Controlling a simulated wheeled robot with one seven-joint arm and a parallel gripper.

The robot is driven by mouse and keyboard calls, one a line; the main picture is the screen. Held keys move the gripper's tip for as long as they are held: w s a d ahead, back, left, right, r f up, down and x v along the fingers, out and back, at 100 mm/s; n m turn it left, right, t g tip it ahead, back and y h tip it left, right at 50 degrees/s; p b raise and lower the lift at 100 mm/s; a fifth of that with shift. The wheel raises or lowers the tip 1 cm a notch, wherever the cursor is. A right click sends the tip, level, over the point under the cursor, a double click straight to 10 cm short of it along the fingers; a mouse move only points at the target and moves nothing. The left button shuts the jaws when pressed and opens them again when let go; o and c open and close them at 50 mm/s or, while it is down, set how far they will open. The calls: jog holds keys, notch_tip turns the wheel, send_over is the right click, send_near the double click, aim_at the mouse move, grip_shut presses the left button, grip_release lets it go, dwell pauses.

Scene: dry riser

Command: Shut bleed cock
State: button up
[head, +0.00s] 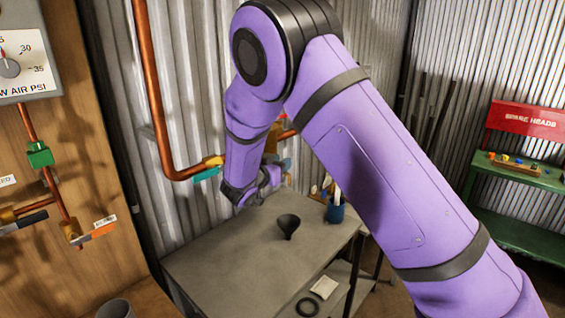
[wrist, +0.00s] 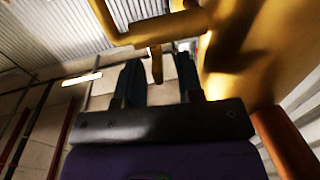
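My gripper (wrist: 158,64) shows in the wrist view with its two dark fingers apart. A thin brass stem (wrist: 156,66) shows in the gap between the fingertips; I cannot tell whether they touch it. A brass bar (wrist: 150,32) runs above it, beside a large brass body (wrist: 236,55) at the right. In the head view my gripper (head: 272,178) is by the wall, just below brass fittings (head: 271,144) partly hidden by my arm. No readable label marks the bleed cock, so I cannot tell for sure which fitting it is.
A grey table (head: 220,262) below carries a black funnel (head: 288,226) and a blue container (head: 335,212). A copper pipe (head: 158,110) with a teal lever (head: 207,174) runs left of my gripper. An orange lever (head: 103,230) and a gauge (head: 15,65) are at far left.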

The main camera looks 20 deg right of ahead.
jog(key=v, duration=0.9)
jog(key=shift+s+a, duration=0.1)
jog(key=shift+a, duration=0.05)
